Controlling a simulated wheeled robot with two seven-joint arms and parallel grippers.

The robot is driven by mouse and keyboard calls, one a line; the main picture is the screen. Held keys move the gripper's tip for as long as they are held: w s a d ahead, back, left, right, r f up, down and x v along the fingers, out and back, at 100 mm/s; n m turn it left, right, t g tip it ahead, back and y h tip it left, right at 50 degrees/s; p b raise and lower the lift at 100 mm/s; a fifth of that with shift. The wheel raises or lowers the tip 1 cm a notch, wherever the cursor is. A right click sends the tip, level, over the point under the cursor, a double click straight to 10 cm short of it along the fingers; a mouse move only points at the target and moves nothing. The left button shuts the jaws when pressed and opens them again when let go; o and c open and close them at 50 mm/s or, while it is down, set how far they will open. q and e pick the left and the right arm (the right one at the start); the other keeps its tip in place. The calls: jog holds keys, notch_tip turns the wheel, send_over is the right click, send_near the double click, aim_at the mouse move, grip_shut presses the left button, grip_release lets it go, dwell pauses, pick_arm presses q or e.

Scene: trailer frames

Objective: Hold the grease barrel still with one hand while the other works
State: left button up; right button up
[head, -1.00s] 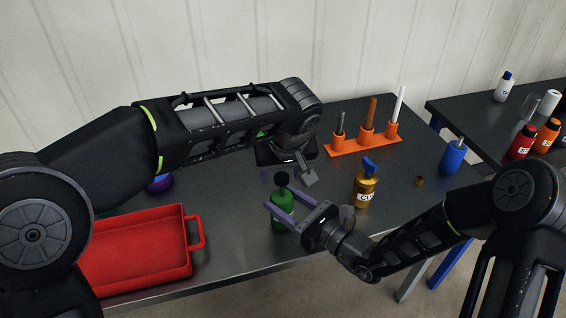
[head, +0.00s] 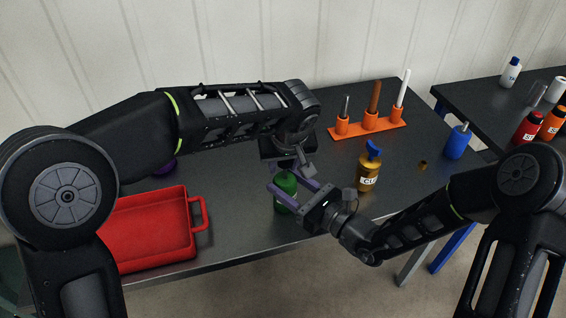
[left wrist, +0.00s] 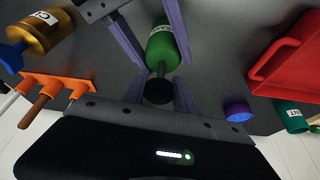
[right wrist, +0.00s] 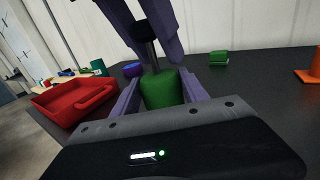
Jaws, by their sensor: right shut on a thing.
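The green grease barrel (head: 285,185) stands upright near the table's front edge, with a black rod and cap on top. It shows in the left wrist view (left wrist: 162,48) and right wrist view (right wrist: 160,90), its label partly hidden. My right gripper (head: 284,194) is shut on the barrel's body, one purple finger on each side (right wrist: 160,98). My left gripper (left wrist: 158,95) reaches down from above. Its fingers are apart, one on each side of the black cap (left wrist: 158,91); I cannot tell whether they touch it. In the head view the left hand partly hides the cap.
A red tray (head: 203,214) lies left of the barrel. A gold bottle with a blue top (head: 368,172) stands to the right. An orange rack (head: 368,130) with upright tools and a blue bottle (head: 457,142) stand farther right. The table between is clear.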

aim_at(282, 177)
pick_arm(q)
jog(key=shift+a, duration=0.1)
grip_shut()
jog(key=shift+f, duration=0.25)
jog(key=shift+s+a+f, duration=0.15)
jog(key=shift+a+f, duration=0.05)
jog(key=shift+f, duration=0.6)
jog(key=shift+s+f, duration=0.2)
jog(key=shift+f, duration=0.5)
jog(key=shift+d, duration=0.1)
jog(key=o, duration=0.6)
grip_release()
jog(key=shift+d+f, duration=0.1)
jog(key=w+v, duration=0.1)
jog(key=v, duration=0.9)
jog(key=shift+d+r+t, duration=0.3)
jog(key=shift+d+r, duration=0.05)
jog(key=shift+r, duration=0.3)
